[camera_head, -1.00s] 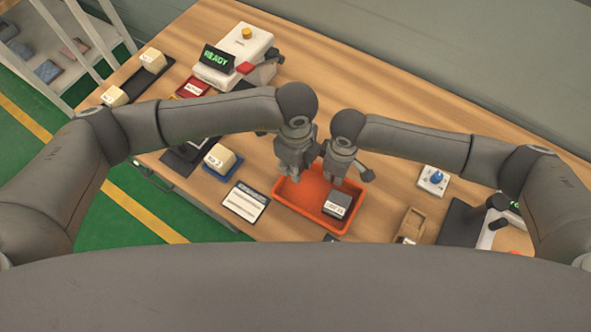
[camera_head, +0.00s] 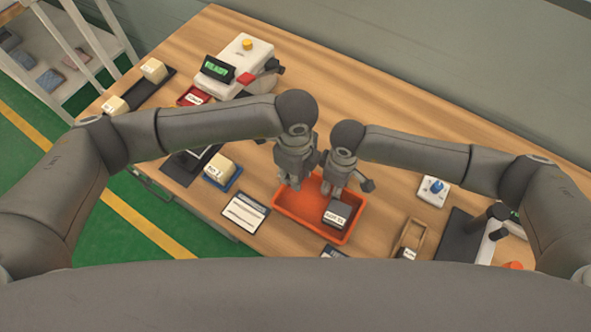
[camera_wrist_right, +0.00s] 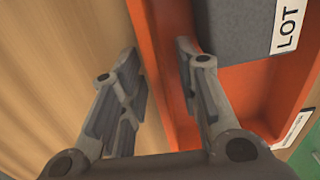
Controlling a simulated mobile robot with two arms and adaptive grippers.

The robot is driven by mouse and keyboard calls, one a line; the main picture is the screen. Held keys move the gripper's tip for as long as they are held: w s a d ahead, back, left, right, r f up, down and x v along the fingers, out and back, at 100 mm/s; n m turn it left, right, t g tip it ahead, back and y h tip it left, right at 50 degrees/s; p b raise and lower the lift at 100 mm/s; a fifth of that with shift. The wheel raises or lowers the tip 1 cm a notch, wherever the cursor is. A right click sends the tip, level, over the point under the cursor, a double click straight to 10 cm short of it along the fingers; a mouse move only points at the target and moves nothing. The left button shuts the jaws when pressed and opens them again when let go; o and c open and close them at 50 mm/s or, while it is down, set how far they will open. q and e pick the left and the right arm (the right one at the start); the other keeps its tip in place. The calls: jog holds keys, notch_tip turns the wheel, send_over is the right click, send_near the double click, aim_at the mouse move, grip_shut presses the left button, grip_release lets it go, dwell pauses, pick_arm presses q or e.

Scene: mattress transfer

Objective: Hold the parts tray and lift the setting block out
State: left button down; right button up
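The orange parts tray (camera_head: 284,209) lies on the wooden table. A dark grey block with a white "LOT" label, the setting block (camera_head: 337,211), sits in its right part; it also shows in the right wrist view (camera_wrist_right: 235,30). My right gripper (camera_head: 343,188) is at the tray's far edge. In the right wrist view its fingers (camera_wrist_right: 162,95) are spread, with the tray wall between them in the picture; contact cannot be told. My left gripper (camera_head: 290,185) is at the tray's far left corner, beside the right one. Its fingertips are too small to judge.
A white-labelled card (camera_head: 246,212) and a blue tray with a cream block (camera_head: 219,170) lie to the left. A wooden holder (camera_head: 411,236) and a blue-knobbed box (camera_head: 433,190) stand to the right. A white machine with a display (camera_head: 240,65) stands at the back left.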

jog(key=shift+r, duration=0.1)
notch_tip(320, 180, up, 12)
dwell(0.5)
